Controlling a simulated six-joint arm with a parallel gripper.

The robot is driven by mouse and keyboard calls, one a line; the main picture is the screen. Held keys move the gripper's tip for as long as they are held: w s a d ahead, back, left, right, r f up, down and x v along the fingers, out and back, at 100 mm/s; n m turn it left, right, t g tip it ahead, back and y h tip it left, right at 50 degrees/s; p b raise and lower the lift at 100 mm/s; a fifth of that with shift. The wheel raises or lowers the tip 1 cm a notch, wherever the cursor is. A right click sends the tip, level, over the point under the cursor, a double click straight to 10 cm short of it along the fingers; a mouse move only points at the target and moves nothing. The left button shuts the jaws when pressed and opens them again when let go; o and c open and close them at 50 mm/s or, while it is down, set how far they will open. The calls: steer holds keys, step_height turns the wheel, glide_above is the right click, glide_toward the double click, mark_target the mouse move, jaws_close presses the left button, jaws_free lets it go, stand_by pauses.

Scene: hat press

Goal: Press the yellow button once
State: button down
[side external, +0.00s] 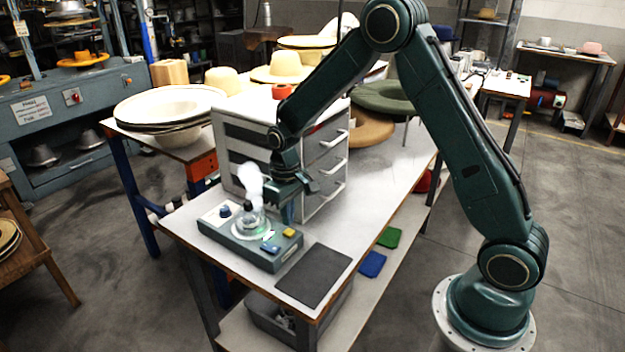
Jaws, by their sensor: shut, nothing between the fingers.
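A grey control box (232,240) sits on the white worktable, near its front left corner. The yellow button (289,233) is on its top face, at the right end. My dark green gripper (288,217) points down with its fingers shut and empty. In this view its tips appear just above and behind the yellow button. I cannot tell the exact gap, but no contact is visible.
The box also carries a blue button (269,247), a dark knob (225,211) and a glass vessel (251,226) giving off white vapour. A white drawer cabinet (322,180) stands close behind my gripper. A dark mat (314,275) lies to the right.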

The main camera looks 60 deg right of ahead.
step_height(320, 180, up, 7)
stand_by(7.1)
